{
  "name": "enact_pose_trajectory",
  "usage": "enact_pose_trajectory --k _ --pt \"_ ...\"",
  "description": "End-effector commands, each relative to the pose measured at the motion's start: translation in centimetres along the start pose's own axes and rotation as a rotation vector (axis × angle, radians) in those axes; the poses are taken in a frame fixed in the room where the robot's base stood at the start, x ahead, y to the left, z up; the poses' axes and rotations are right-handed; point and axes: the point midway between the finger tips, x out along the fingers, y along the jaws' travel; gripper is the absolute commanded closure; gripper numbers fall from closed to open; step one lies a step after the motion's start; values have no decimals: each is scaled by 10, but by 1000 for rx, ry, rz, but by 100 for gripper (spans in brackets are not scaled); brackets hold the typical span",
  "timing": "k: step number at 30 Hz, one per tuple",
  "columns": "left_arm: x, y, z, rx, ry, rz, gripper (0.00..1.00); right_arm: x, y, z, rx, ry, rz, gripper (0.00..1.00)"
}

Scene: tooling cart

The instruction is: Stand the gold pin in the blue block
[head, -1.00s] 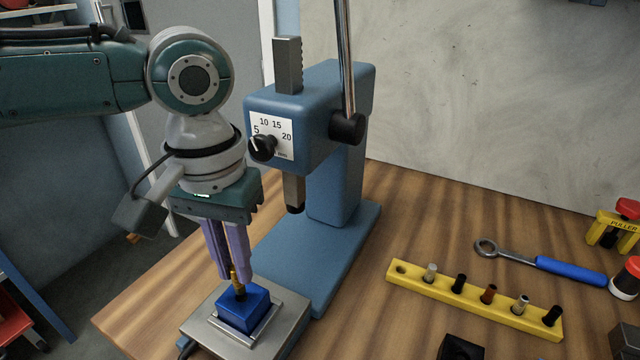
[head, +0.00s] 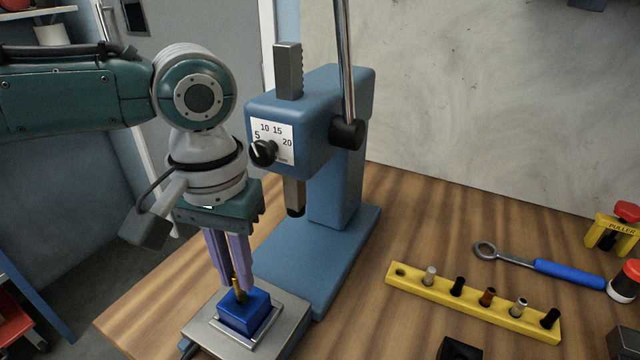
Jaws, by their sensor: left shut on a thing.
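The blue block (head: 243,316) sits in a metal holder on a grey plate (head: 205,332) at the foot of the press. The gold pin (head: 238,288) is upright, with its lower end at the top of the block. I cannot tell how deep it goes into the block. My left gripper (head: 233,281) points down above the block, with its purple fingers shut on the pin's upper part. The fingers hide part of the pin. My right gripper is not in view.
A blue arbor press (head: 342,180) stands just behind and right of the block. A yellow rack (head: 470,303) with several pins, a blue-handled wrench (head: 570,272) and a yellow puller (head: 611,232) lie to the right. Wooden bench is clear between press and rack.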

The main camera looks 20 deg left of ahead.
Motion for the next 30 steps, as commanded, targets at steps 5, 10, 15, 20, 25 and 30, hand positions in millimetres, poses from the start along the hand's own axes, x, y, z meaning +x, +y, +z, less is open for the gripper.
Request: enact_pose_trajectory --k 5,10,15,20,25,30 --pt "2 0 0 0 2 0 100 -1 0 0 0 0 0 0" --pt "2 0 0 0 1 0 100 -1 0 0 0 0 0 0" --pt "2 0 0 0 1 0 100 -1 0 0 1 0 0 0" --pt "3 0 0 0 1 0 100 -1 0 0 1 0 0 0" --pt "6 0 0 0 0 1 100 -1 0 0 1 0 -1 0" --pt "9 0 0 0 -1 1 100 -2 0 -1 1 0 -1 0"
